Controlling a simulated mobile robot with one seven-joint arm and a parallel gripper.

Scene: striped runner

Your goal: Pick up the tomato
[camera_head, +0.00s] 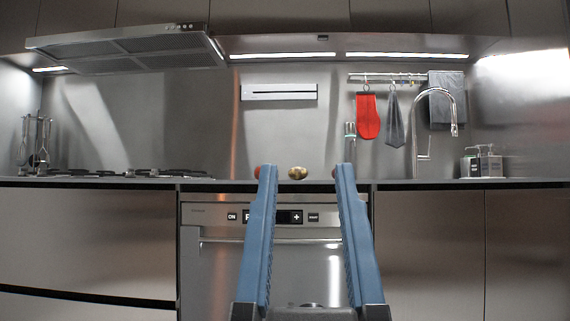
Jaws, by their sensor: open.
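My gripper (306,173) is open and empty, its two blue fingers pointing away toward the counter. Between the fingertips in the picture, a small golden-brown rounded object (297,173) sits on the counter. A small red patch (257,172) shows at the edge of the left fingertip, and another reddish bit (335,172) shows at the inner edge of the right fingertip. Both are mostly hidden by the fingers. I cannot tell which of them is the tomato. The fingers do not visibly grip anything.
The counter (420,183) runs above an oven or dishwasher front (214,265). A gas hob (100,174) is at left, a tap (440,110) and soap dispensers (483,163) at right. A red mitt (367,116) and grey cloths hang from a rail.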

